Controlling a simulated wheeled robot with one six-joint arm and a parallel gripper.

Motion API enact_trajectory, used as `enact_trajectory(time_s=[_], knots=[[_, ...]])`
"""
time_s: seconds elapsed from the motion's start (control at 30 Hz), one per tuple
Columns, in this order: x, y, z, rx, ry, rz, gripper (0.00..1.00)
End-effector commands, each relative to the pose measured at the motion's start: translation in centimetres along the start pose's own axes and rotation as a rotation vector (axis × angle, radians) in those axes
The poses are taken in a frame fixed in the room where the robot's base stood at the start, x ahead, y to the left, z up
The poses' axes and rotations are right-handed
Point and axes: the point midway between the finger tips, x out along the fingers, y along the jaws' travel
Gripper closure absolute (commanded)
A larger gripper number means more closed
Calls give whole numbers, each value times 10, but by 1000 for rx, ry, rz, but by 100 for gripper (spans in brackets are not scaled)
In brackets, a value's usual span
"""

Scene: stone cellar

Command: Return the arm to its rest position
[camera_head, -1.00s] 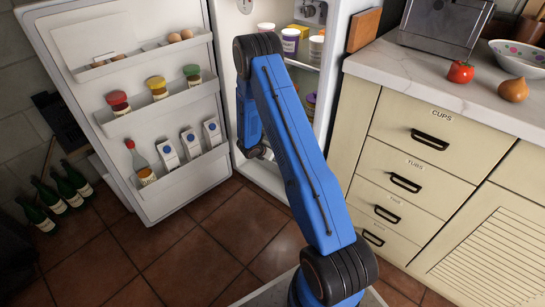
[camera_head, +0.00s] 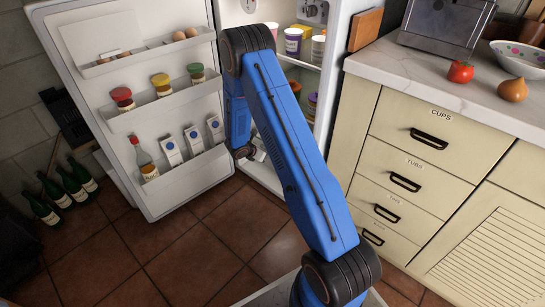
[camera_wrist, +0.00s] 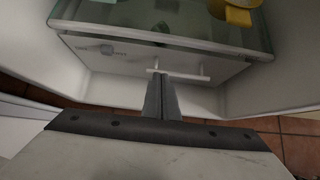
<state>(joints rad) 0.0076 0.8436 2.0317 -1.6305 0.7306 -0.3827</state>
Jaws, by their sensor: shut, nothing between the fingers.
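My blue arm (camera_head: 295,150) reaches up from the bottom of the head view toward the open fridge, bent at its elbow. Its forearm hangs down in front of the fridge opening, and the gripper end is mostly hidden behind the arm there. In the wrist view my gripper (camera_wrist: 162,88) is shut and empty. Its fingertips are in front of a white drawer (camera_wrist: 150,62) with a light bar handle (camera_wrist: 185,75) in the lower fridge. They overlap the handle in the picture; I cannot tell whether they touch it.
The fridge door (camera_head: 95,45) stands open at left, its shelves holding jars, cartons, eggs and a bottle. A counter with drawers (camera_head: 420,130) is at right, bearing a tomato (camera_head: 460,72) and an onion (camera_head: 512,90).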

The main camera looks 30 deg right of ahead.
Motion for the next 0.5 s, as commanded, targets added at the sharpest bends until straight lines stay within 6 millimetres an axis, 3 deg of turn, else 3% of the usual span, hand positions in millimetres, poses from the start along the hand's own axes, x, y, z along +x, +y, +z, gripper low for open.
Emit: enact_trajectory(time_s=[0.2, 0.5], knots=[[-33, 0, 0, 1, 0, 1, 100], [-45, 0, -1, 0, 1, 0, 100]])
